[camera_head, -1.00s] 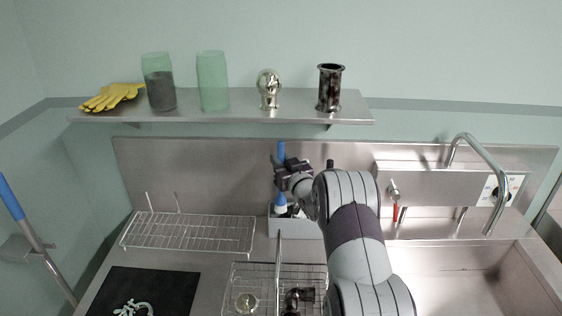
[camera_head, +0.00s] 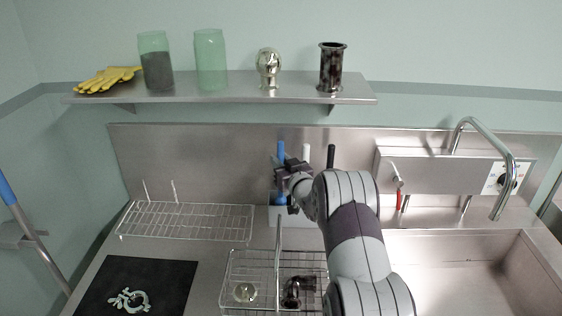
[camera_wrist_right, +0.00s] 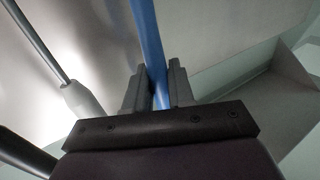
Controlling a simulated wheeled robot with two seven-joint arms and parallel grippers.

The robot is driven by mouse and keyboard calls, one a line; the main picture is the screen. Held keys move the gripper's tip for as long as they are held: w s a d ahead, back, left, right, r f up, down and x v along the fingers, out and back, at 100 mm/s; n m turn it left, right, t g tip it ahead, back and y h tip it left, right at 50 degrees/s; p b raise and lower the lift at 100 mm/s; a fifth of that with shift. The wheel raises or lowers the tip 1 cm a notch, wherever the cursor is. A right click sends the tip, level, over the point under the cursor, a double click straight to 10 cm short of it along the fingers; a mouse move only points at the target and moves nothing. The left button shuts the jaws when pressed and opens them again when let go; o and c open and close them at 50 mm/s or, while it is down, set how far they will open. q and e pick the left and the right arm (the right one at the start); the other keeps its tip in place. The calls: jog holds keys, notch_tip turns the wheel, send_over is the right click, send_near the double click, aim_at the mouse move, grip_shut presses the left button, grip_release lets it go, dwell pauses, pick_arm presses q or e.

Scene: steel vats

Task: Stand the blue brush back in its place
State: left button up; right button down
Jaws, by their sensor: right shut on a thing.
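The blue brush (camera_head: 281,151) is upright in my right gripper (camera_head: 282,169), at the left end of the light grey brush holder (camera_head: 300,237) on the counter. My right gripper is shut on its blue handle; the wrist view shows the handle (camera_wrist_right: 147,32) between the two fingers (camera_wrist_right: 158,88). More blue shows below the fingers, at the holder's top edge. I cannot tell whether the lower end is inside the holder or just above it. My forearm hides the holder's right part. My left gripper is not in view.
A white handle (camera_head: 306,153) and a black handle (camera_head: 331,156) stand close right of the blue brush. The steel backsplash (camera_head: 190,160) is behind. A wire drying rack (camera_head: 185,222) stands left, a wire basket (camera_head: 245,268) in front, a sink (camera_head: 470,265) right.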

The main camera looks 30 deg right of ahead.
jog(key=shift+f+b, duration=1.3)
jog(key=shift+f, duration=0.3)
jog(key=c, duration=0.9)
grip_release()
jog(key=s, duration=0.4)
jog(key=s+b, duration=0.1)
jog(key=s, duration=0.3)
jog(key=s+a+b, duration=0.1)
jog(key=s, duration=0.3)
jog(key=shift+s, duration=0.35)
